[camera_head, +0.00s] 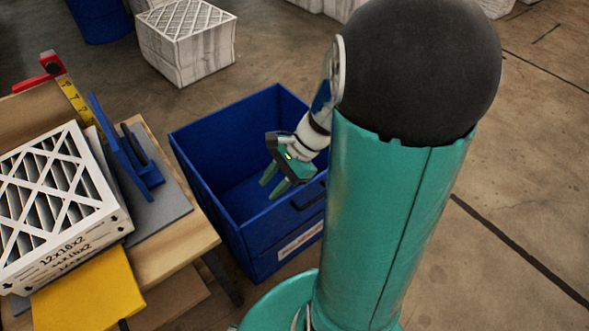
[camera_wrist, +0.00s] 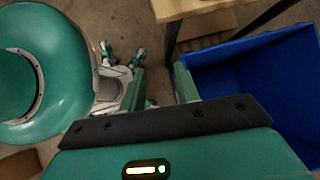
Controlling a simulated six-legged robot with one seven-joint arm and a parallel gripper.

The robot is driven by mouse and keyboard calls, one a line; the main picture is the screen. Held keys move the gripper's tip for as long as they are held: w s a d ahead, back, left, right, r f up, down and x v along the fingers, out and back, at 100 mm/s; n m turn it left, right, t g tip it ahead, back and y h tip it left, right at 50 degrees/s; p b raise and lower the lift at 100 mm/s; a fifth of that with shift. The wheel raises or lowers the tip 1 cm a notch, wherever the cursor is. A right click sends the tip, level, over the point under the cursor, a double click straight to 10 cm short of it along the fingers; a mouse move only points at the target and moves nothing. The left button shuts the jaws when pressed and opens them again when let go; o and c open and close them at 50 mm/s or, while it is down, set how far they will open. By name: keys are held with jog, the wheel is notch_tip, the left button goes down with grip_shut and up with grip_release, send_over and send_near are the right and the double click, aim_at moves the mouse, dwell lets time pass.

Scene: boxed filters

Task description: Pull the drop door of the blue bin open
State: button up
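The blue bin (camera_head: 212,130) stands open-topped on the floor in the middle of the head view; it also shows at the right of the wrist view (camera_wrist: 265,75). Its front panel (camera_head: 262,240) is upright, with a dark handle (camera_head: 306,197) near the top edge and a white label below. My gripper (camera_head: 271,182) is open and empty, its two green fingers apart and pointing down. In the head view they overlap the bin's inside near the front rim. In the wrist view (camera_wrist: 160,88) the right finger is by the bin's edge. Contact with the rim cannot be told.
A wrapped filter stack (camera_head: 185,45) stands behind. My green arm hides the bin's right side. Floor at right is clear.

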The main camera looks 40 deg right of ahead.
jog(key=d+f+m+t+y, duration=0.2)
jog(key=d+f+m+t, duration=0.6)
jog(key=d+f+m, duration=0.7)
jog(key=m+t+h, duration=0.6)
jog(key=m+h, duration=0.3)
jog(key=m, duration=1.2)
send_near(316, 198)
jog(key=shift+n, duration=0.3)
jog(key=w+f, duration=0.1)
jog(key=w, duration=0.5)
jog(key=w+f, duration=0.1)
jog(key=w, duration=0.2)
jog(key=shift+w+a+f, duration=0.2)
jog(key=shift+w+f, duration=0.15)
jog(key=shift+w, duration=0.05)
grip_shut()
